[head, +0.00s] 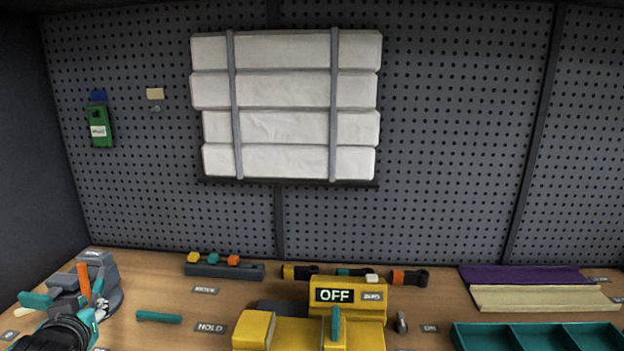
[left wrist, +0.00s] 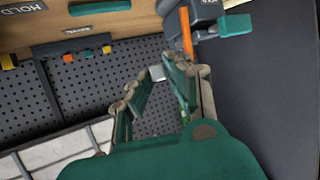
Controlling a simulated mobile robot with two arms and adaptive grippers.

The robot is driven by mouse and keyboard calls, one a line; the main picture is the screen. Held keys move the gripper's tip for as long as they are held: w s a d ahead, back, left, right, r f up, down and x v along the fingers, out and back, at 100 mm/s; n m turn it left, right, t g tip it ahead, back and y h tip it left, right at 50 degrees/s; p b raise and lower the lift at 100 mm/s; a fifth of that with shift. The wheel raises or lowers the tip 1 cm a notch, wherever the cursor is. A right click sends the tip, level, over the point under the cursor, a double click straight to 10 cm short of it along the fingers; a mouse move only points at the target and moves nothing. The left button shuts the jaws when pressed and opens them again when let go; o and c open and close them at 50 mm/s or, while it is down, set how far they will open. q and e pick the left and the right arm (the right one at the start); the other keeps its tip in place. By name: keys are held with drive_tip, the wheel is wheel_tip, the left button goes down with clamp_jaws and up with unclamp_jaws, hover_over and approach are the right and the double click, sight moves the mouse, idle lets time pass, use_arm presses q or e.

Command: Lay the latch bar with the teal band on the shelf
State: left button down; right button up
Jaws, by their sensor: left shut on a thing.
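A dark bar with a teal band (head: 350,272) lies at the back of the bench, partly hidden by the yellow unit, between a yellow-banded bar (head: 297,272) and an orange-banded bar (head: 408,278). I take it as the task's latch bar. My left gripper (head: 100,309) is at the front left, beside a grey fixture (head: 106,274) with an orange lever (head: 83,282) and a teal handle (head: 35,300). In the left wrist view my fingers (left wrist: 160,78) close towards a small pale grey piece that I cannot identify. The right gripper is out of view. I cannot identify the shelf for certain.
A yellow unit (head: 260,330) with an OFF display stands at centre front. A loose teal bar (head: 158,317) lies left of the HOLD label. A dark block with coloured knobs (head: 224,271) is behind. A teal divided tray (head: 480,338) is front right. Wrapped white bundles (head: 285,90) hang on the pegboard.

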use_arm(q)
drive_tip(key=s+d+f+m+h, duration=0.2)
drive_tip(key=s+d+f, duration=0.1)
drive_tip(key=d, duration=0.7)
drive_tip(key=s+d+f+m+t+h, duration=0.1)
drive_tip(key=s+d+f+m+h, duration=0.1)
drive_tip(key=d, duration=0.8)
drive_tip(key=shift+s+d+f+m+h, duration=0.2)
drive_tip(key=shift+s+f+m+h, duration=0.2)
drive_tip(key=shift+s+f+h, duration=0.7)
drive_tip(key=shift+w+f+y, duration=0.2)
drive_tip(key=shift+f+y, duration=0.1)
drive_tip(key=shift+y, duration=0.1)
